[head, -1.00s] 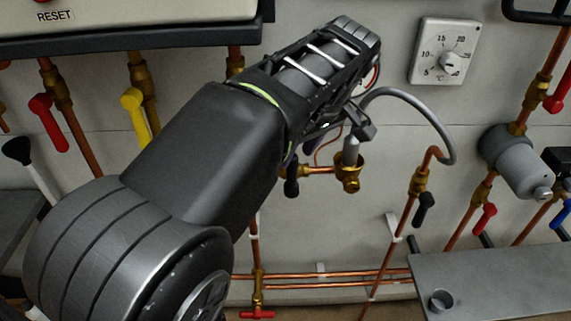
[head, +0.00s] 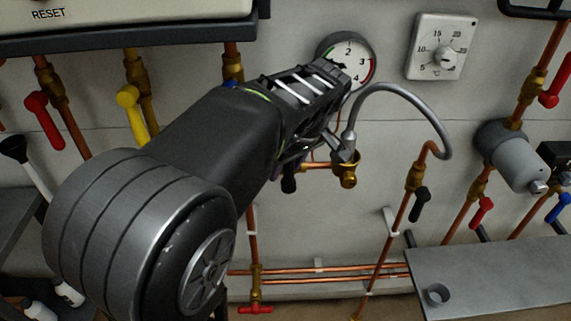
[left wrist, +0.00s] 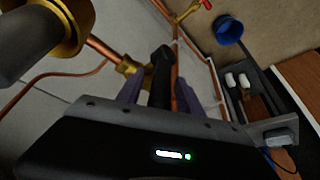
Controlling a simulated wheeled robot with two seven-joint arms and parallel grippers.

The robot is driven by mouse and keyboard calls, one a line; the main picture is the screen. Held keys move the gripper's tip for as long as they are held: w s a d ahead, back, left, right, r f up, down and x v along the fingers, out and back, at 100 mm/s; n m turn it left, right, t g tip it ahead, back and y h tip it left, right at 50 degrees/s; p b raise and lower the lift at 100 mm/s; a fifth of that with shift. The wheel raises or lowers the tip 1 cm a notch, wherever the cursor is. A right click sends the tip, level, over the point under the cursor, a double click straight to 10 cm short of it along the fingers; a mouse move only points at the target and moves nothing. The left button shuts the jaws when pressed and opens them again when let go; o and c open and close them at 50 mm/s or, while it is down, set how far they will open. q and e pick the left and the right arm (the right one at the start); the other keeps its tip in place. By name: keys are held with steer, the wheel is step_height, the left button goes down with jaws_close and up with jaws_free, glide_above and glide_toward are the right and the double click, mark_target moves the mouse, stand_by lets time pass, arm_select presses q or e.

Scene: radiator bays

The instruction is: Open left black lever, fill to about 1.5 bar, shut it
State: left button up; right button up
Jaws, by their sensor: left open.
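The left black lever (head: 289,184) hangs from the brass valve (head: 345,172) at the left end of the grey filling hose (head: 408,94). Most of it is hidden behind my left arm in the head view. In the left wrist view my left gripper (left wrist: 160,90) is open, and the black lever (left wrist: 160,72) shows between its two purple fingers. I cannot tell whether they touch it. The round pressure gauge (head: 350,62) shows above my forearm; its lower left is covered and I cannot read its needle. The right black lever (head: 420,203) hangs below the hose's other end.
Red (head: 45,120) and yellow (head: 131,104) levers are at the left. A thermostat (head: 440,47) is on the wall. A grey shelf (head: 500,270) with a small cup (head: 437,295) stands at lower right. Copper pipes run low along the wall.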

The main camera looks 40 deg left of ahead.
arm_select(q)
steer(key=shift+c, duration=0.2)
jaws_close()
stand_by(1.1)
